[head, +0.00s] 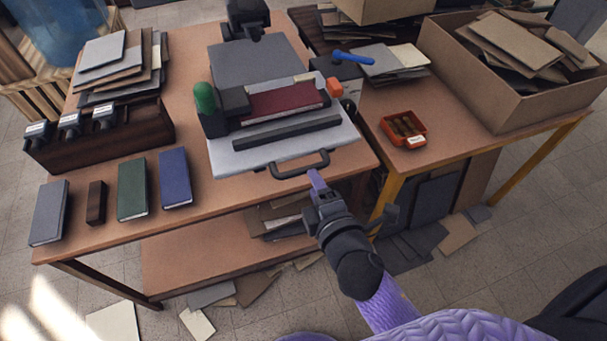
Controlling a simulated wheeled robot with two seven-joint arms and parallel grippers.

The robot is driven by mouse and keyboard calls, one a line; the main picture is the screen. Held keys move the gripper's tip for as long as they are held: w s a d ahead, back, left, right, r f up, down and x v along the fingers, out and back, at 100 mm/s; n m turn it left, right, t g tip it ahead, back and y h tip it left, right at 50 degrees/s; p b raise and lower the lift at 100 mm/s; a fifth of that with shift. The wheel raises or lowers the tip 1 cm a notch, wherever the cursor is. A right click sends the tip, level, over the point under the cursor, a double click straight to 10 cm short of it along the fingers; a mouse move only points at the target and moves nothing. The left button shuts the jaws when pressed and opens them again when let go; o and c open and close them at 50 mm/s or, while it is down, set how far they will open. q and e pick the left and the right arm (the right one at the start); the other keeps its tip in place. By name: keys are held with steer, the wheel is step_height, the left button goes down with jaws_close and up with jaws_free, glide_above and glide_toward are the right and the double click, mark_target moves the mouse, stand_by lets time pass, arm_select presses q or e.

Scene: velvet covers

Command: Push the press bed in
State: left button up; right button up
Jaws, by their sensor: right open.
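The press bed (228,162) is a light grey plate on the middle table, extending forward from the press (252,62). A dark red cover (285,102) lies on the bed, with a dark bar (287,132) in front of it. A black handle (299,168) sticks out from the bed's front edge. My right gripper (316,181) is open, its tips just in front of the handle's right part; I cannot tell whether they touch it. No cover shows between its fingers. My left gripper is not in view.
Grey, green and blue books (132,188) lie at the table's front left, near a dark wooden rack (105,138) of stamps. An orange tray (403,129) and a cardboard box (500,85) stand on the right table. Loose boards lie on the floor.

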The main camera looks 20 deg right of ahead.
mark_target(306, 168)
steer(key=b+x, duration=0.1)
steer(key=x, duration=0.4)
steer(key=shift+w+f, duration=0.15)
steer(key=shift+w, duration=0.05)
jaws_close()
stand_by(0.5)
stand_by(0.5)
